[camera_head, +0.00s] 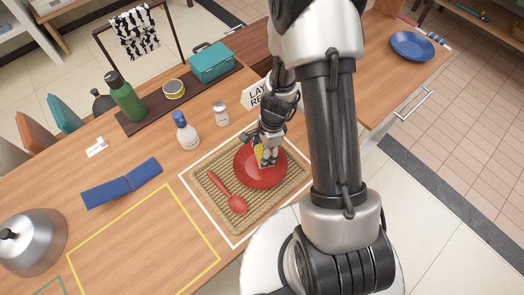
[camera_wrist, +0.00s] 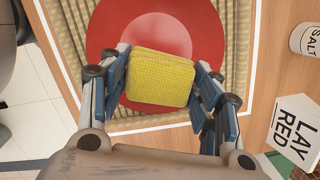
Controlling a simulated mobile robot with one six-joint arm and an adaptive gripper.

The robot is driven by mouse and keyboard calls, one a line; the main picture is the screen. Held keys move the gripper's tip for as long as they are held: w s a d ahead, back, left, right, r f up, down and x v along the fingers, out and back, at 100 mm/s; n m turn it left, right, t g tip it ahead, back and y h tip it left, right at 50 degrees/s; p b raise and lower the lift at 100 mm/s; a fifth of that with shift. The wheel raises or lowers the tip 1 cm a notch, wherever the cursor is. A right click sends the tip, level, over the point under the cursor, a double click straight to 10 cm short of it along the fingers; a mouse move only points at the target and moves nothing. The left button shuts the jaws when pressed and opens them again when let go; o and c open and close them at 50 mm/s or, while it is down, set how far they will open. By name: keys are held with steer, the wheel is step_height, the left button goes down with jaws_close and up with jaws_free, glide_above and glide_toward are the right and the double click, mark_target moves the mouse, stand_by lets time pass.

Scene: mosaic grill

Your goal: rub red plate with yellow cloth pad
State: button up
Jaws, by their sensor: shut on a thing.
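The red plate (camera_head: 280,173) lies on a woven tan mat (camera_head: 211,198) in the head view. In the wrist view the plate (camera_wrist: 185,17) shows a lighter red centre and a darker rim. The yellow cloth pad (camera_wrist: 162,78) is between the fingers of my gripper (camera_wrist: 160,80), which is shut on it. My gripper is over the plate, and the pad covers part of it. In the head view only a small part of the pad (camera_head: 259,153) shows. I cannot tell whether the pad touches the plate.
A red spoon (camera_head: 235,203) lies on the mat left of the plate. A salt shaker (camera_head: 221,114), a white bottle (camera_head: 187,135) and a "LAY RED" sign (camera_head: 257,95) stand behind the mat. A blue folded item (camera_head: 121,184) lies to the left. The yellow-outlined area (camera_head: 150,245) is clear.

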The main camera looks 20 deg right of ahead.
steer(key=shift+r+p, duration=1.1)
steer(key=shift+r, duration=0.35)
